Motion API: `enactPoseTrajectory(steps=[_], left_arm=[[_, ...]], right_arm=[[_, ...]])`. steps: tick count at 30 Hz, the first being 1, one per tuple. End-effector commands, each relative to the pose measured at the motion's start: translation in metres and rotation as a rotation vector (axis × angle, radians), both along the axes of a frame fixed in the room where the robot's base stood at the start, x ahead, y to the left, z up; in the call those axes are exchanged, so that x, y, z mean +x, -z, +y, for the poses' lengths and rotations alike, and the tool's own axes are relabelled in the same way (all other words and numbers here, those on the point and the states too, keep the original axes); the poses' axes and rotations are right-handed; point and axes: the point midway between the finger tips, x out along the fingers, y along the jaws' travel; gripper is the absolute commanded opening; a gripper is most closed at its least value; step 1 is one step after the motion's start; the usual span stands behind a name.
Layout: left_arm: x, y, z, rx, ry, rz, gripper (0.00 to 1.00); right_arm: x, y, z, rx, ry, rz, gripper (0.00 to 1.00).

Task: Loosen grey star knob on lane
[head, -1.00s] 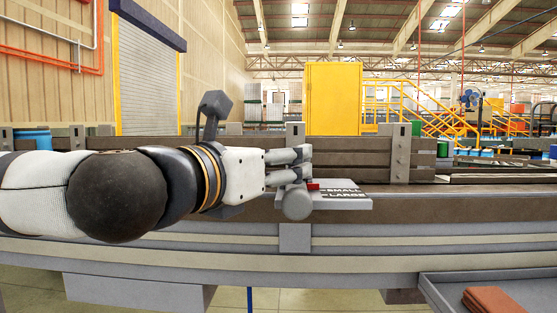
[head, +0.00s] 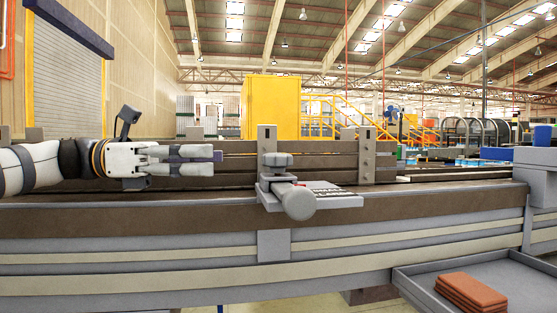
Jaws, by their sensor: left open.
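A grey knob (head: 278,160) with a lobed outline sits on top of a grey fixture on the lane's near rail. Below it, a round grey cylinder end (head: 298,203) faces me, beside a grey plate (head: 325,195) with dark lettering and a small red mark. My left gripper (head: 215,161) is to the left of the knob, its fingers pointing right at about the knob's height. It is open and empty, with a clear gap to the knob. My right gripper is out of view.
Upright grey brackets (head: 367,155) stand behind the fixture along the brown side boards. A grey tray (head: 410,283) with reddish-brown flat pieces (head: 470,290) is at the lower right. A grey post (head: 537,178) with a blue top rises at the right.

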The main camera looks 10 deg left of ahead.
Motion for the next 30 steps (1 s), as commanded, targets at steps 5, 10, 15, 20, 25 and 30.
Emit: enactPoseTrajectory(steps=[5, 10, 15, 20, 25, 30], left_arm=[[0.007, -0.001, -0.037, 0.003, 0.008, 0.001, 0.58], [0.018, -0.001, -0.079, 0.001, 0.006, 0.001, 0.58], [0.025, 0.000, -0.107, 0.001, 0.003, 0.001, 0.58], [0.027, -0.001, -0.115, -0.001, 0.002, 0.000, 0.58], [0.028, -0.001, -0.116, -0.001, 0.001, 0.000, 0.58], [0.028, -0.001, -0.115, -0.001, 0.002, 0.000, 0.27]], right_arm=[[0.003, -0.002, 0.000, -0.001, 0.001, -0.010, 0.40], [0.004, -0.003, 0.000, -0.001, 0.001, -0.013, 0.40], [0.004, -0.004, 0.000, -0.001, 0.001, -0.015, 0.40], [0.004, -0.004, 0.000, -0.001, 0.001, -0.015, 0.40], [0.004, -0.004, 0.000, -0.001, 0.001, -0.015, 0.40], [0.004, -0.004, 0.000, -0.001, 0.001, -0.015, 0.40]])
